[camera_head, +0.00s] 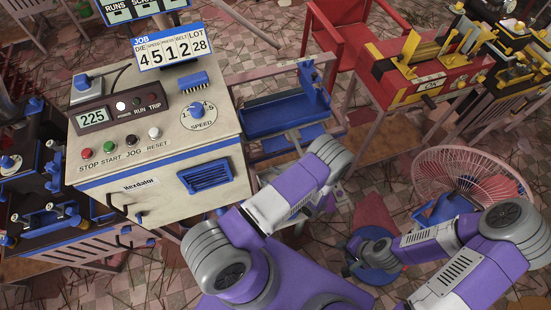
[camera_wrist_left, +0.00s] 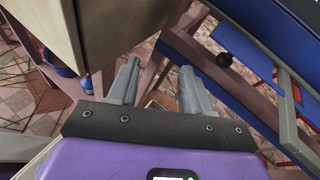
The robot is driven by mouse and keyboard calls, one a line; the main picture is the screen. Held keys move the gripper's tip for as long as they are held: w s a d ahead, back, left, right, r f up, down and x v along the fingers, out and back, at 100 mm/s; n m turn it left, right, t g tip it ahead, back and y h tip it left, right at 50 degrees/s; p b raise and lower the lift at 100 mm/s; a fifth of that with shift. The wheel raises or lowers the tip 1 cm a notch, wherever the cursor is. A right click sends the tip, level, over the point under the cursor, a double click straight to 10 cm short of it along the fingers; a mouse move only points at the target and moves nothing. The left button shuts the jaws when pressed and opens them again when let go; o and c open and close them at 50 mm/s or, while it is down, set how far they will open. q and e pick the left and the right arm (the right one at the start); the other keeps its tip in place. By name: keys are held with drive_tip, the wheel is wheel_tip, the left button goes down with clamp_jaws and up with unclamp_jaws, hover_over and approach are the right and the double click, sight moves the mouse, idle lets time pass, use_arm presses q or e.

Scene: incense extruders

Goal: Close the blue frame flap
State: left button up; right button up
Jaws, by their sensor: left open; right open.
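A blue frame (camera_head: 285,117), which looks like the one with the flap, stands on a pale stand right of the control cabinet. A blue upright piece (camera_head: 316,92) rises at its right end. I cannot tell how far the flap is open. My left forearm mostly hides that gripper in the head view. My right gripper (camera_head: 350,262) is low at the lower right, small and partly hidden, away from the frame.
The cabinet (camera_head: 150,180) with buttons and a speed dial stands close left of my left arm. A red chair (camera_head: 350,35) and a red-and-black machine (camera_head: 425,85) are behind. A pink wire fan (camera_head: 470,175) stands near my right arm.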

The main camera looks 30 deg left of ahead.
use_arm(q)
drive_tip(key=w+a+m+t+b, duration=0.2)
drive_tip(key=w+a+m+t, duration=0.2)
drive_tip(key=w+m+t, duration=0.3)
drive_tip(key=shift+w+r+m+t, duration=0.3)
drive_tip(key=shift+w+t, duration=0.5)
drive_tip(key=shift+w, duration=0.35)
clamp_jaws()
